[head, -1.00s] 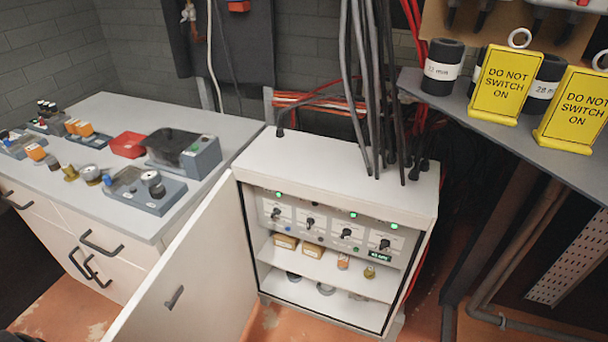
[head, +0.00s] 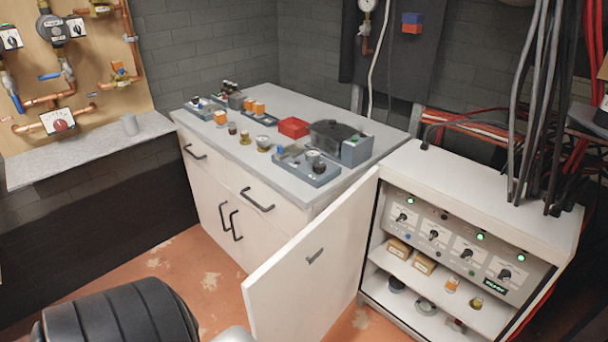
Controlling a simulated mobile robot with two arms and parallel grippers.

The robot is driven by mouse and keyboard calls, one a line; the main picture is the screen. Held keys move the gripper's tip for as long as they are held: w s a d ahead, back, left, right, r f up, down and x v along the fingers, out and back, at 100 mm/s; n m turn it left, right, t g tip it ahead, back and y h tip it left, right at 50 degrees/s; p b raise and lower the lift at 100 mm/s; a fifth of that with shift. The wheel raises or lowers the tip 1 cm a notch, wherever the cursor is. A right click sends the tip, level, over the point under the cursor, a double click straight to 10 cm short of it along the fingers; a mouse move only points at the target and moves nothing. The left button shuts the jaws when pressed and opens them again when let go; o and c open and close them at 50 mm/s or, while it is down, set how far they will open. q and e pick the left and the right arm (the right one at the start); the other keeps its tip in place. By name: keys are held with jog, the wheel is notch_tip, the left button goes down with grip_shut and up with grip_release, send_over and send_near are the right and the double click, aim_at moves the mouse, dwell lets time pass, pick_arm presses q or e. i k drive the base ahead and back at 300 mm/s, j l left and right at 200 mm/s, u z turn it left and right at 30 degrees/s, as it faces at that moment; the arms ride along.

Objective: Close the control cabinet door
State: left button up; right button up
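The control cabinet (head: 480,165) stands at the right in the head view, a white box with a panel of rotary switches and green lamps. Its white door (head: 312,285) stands wide open, swung out to the left. A small dark handle (head: 315,256) is on the door's face. Shelves inside hold small boxes (head: 423,263) and other small parts. Neither of my grippers is in view. A dark ribbed part, probably of my own arm, shows at the bottom left, with a light grey part beside it.
A white drawer unit (head: 235,205) with devices and a red tray (head: 293,127) on top stands left of the cabinet, behind the door. A wall shelf (head: 90,150) is at the far left. Bare orange floor (head: 175,265) lies in front. Cables (head: 535,100) rise from the cabinet top.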

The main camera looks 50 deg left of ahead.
aim_at(288, 299)
jog(key=k+j+z, duration=0.1)
jog(key=k+j, duration=0.25)
jog(key=j, duration=0.15)
jog(key=k+j+z, duration=0.1)
jog(key=k+j, duration=0.25)
jog(key=i+j+z, duration=0.1)
jog(key=j, duration=0.95)
jog(key=i+j+z, duration=0.15)
jog(key=j, duration=0.95)
jog(key=k, duration=0.1)
